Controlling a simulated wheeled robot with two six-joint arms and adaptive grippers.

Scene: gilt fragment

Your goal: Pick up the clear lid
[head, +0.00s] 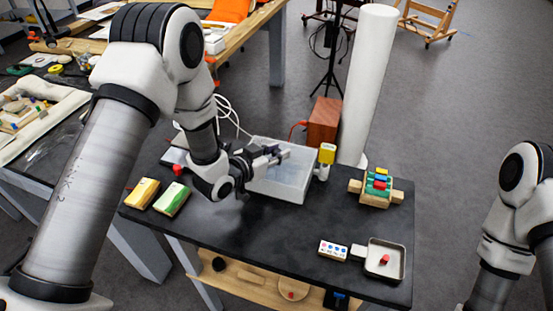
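A clear, whitish box-shaped container (280,190) stands near the back middle of the dark table. I cannot tell where a clear lid ends and the container's walls begin. My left gripper (276,156) reaches in from the left over the container's upper left part. Its fingers point right and seem to overlap the top. They are small and dark, so I cannot tell whether they are open, shut or touching the lid. My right arm (515,215) shows at the right edge, and its gripper is out of view.
On the dark table (240,240), yellow and green blocks (158,197) lie left. A yellow-topped piece (325,158) stands close to the container's right side. A wooden holder with coloured pieces (377,187) and a metal tray (398,262) are farther right. A white column (367,85) rises behind.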

